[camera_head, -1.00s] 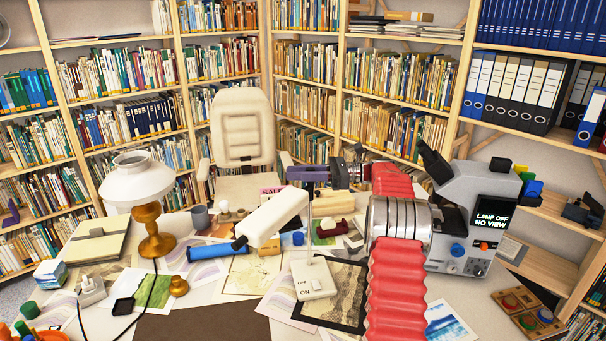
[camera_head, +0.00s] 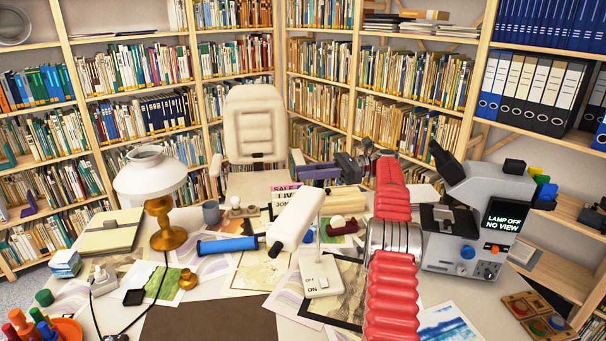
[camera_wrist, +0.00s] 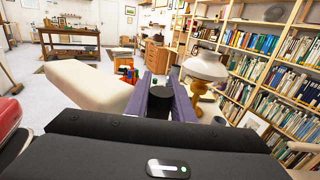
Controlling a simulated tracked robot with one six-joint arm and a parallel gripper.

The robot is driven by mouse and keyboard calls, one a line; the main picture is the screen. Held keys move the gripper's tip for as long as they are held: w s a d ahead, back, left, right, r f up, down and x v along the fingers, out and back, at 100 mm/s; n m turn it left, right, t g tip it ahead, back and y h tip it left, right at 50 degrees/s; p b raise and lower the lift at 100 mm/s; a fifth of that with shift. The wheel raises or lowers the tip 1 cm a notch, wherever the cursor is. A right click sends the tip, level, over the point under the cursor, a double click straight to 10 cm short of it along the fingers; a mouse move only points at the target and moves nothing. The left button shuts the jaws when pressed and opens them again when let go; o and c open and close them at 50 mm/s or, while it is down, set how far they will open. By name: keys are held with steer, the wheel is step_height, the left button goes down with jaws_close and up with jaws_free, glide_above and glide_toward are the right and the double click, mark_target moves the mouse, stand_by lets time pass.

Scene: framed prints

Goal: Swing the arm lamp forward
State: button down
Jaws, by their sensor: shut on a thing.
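The arm lamp has a long cream head (camera_head: 298,218) with a dark knob at its near end. It stands over a white base (camera_head: 320,276) marked ON. My gripper (camera_head: 318,172) has purple jaws, behind the far end of the lamp head. In the wrist view the jaws (camera_wrist: 168,98) are shut on a dark round grip (camera_wrist: 178,100), apparently the lamp's. The cream head (camera_wrist: 90,90) lies just left of the jaws there. Where the grip joins the lamp is hidden.
A white-shaded brass lamp (camera_head: 152,175) stands on the left. A grey microscope (camera_head: 468,222) with a "LAMP OFF NO VIEW" screen stands right of my red arm. Prints, a blue tube (camera_head: 226,245) and small items crowd the table (camera_head: 110,310).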

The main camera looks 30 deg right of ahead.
steer(key=shift+a+f, duration=0.1)
steer(key=shift+a, duration=0.1)
steer(key=c, duration=1.8)
jaws_free()
steer(key=shift+o, duration=1.3)
